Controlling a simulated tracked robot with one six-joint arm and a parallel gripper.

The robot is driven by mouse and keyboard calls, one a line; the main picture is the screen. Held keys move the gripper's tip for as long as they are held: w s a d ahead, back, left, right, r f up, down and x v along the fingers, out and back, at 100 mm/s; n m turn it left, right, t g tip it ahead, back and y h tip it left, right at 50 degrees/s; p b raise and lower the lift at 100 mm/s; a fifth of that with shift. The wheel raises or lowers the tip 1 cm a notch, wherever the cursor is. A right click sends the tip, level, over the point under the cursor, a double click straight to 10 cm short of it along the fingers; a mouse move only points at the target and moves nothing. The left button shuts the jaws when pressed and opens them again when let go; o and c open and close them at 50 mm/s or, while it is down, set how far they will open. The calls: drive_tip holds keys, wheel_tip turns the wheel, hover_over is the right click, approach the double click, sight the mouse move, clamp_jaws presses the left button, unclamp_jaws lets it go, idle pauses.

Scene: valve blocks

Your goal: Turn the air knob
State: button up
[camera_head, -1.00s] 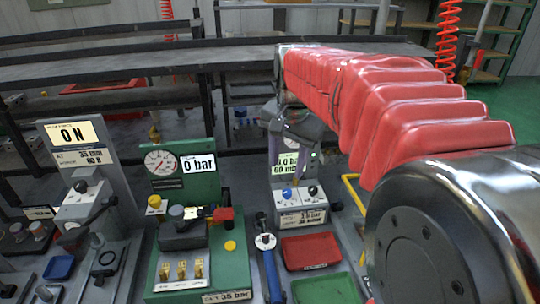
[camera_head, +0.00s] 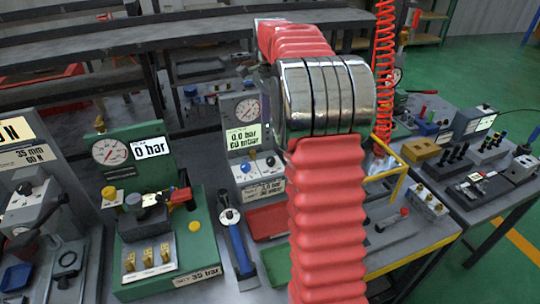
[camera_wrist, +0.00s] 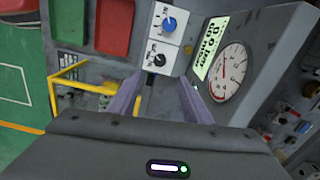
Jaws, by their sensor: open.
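A white knob panel at the foot of a grey gauge block (camera_head: 236,108) carries a blue knob (camera_head: 246,167) and a black knob (camera_head: 270,161). Their small labels are unreadable, so I cannot tell which is the air knob. In the wrist view the blue knob (camera_wrist: 169,24) is at top centre and the black knob (camera_wrist: 159,60) is below it, nearer the fingertips. My gripper (camera_wrist: 160,80) is open and empty, its two purple-grey fingers apart, with the black knob showing between and just beyond their tips. In the head view the gripper is hidden behind my arm.
The gauge (camera_wrist: 231,72) stands close right of the fingers in the wrist view. Red (camera_wrist: 115,24) and green (camera_wrist: 69,20) trays lie left of the panel. A yellow frame (camera_wrist: 76,79) is at left. A green valve block (camera_head: 140,150) stands left in the head view.

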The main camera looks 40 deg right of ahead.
sight(270, 159)
drive_tip(key=shift+f, duration=0.1)
wheel_tip(270, 159, down, 14)
drive_tip(key=shift+r, duration=0.2)
idle(0.6)
drive_tip(key=c, duration=1.1)
